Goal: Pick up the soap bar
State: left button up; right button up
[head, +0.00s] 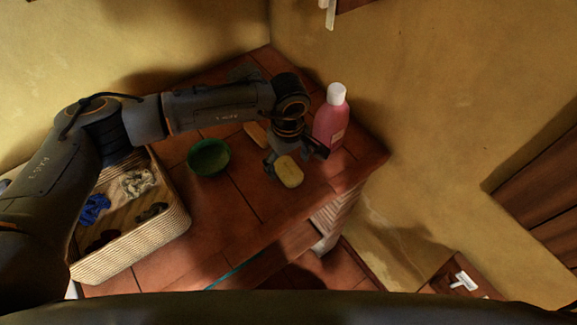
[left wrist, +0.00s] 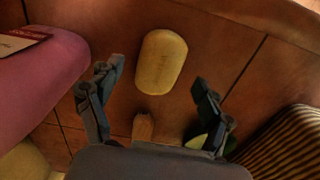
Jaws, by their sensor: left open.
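The soap bar (head: 289,172) is a pale yellow rounded block lying on the tiled counter near its front right edge. In the left wrist view the soap bar (left wrist: 162,58) lies ahead of the fingers, roughly centred between their tips, with a gap on each side. My left gripper (head: 297,158) is over the counter right beside the soap and partly hides its far side in the head view. Its fingers (left wrist: 158,80) are spread and hold nothing. How high they are above the counter is hard to tell. My right gripper is not in view.
A pink bottle (head: 330,125) with a white cap stands close to the right of my left gripper. A green bowl (head: 208,157) and a small wooden item (head: 255,133) are left of it. A wicker basket (head: 150,236) with several items stands further left.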

aim_at(288, 171)
pick_arm(q)
jog(key=shift+f, duration=1.25)
jog(key=c, duration=1.3)
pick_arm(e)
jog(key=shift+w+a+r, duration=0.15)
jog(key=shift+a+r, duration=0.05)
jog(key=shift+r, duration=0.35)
